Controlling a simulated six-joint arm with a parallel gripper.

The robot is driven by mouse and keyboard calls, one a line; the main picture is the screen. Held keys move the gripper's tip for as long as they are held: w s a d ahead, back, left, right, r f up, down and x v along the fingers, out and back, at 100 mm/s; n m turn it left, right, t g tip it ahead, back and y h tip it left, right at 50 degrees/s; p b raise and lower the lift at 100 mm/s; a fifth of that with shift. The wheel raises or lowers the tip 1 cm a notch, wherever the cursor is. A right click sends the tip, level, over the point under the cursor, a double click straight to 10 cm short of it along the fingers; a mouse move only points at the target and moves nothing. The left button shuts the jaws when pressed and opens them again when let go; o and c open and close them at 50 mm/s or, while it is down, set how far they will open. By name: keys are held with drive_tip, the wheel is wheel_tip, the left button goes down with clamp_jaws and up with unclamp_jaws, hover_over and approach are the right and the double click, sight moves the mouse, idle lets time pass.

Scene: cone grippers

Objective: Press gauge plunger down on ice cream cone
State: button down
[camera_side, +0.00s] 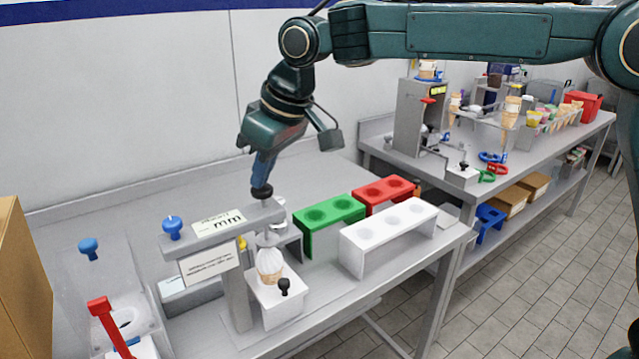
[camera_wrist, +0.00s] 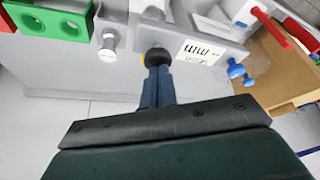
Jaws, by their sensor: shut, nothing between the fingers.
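My gripper (camera_side: 262,178) is shut and points down above the gauge stand (camera_side: 236,285). Its fingertips are at the black knob of the plunger (camera_side: 262,192), seemingly touching its top. In the wrist view my gripper (camera_wrist: 157,70) also reaches the black plunger knob (camera_wrist: 157,56) beside the "mm" label. Under the gauge arm, the ice cream cone (camera_side: 269,265) with pale ice cream stands in a white holder (camera_side: 283,303). The lower part of the plunger sits just above the ice cream; whether they touch is unclear.
Green (camera_side: 329,214), red (camera_side: 384,191) and white (camera_side: 389,236) racks with holes stand right of the gauge. A blue knob (camera_side: 172,228) is at the gauge's left, and a red lever (camera_side: 101,308) stands further left. A second bench (camera_side: 480,180) is behind right.

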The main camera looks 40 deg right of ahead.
drive_tip(key=shift+f, duration=0.7)
idle(0.6)
drive_tip(key=shift+r, duration=0.15)
wheel_tip(320, 180, up, 13)
idle(1.8)
drive_tip(key=shift+d, duration=0.1)
